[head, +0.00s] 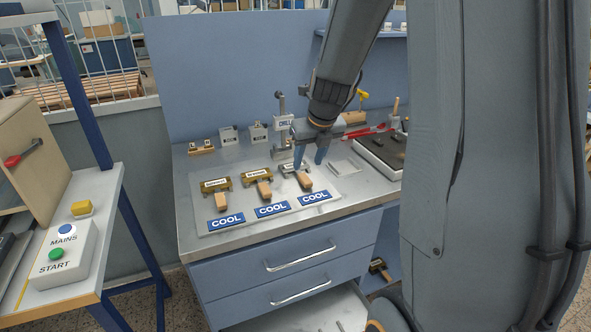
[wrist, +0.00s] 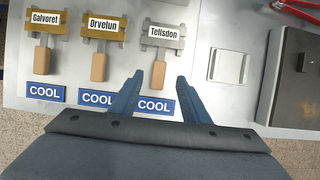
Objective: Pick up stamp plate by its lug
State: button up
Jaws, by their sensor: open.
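Three stamp plates with wooden lugs lie in a row on a pale board (head: 240,215). In the wrist view, they are brass Galvoret (wrist: 45,18), brass Orvelun (wrist: 102,24) and grey Tellsdon (wrist: 162,33). Each lug points toward a blue COOL label. My gripper (head: 309,164) is open and empty above the grey plate's end of the row. In the wrist view, the end of the Tellsdon lug (wrist: 158,74) shows between my fingertips (wrist: 159,78), with space on both sides. The height above the lug is hard to tell. In the head view, my fingers partly hide the grey plate.
A flat square pad (wrist: 228,66) lies right of the grey plate. Further right are a dark-topped block (head: 385,150) and red-handled pliers (wrist: 297,9). Small stands and a post (head: 281,105) line the back. A control box (head: 60,255) sits on the left bench.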

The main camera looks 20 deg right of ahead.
aim_at(303, 175)
jog(key=shift+x, duration=3.45)
jog(key=shift+r, duration=0.1)
grip_shut()
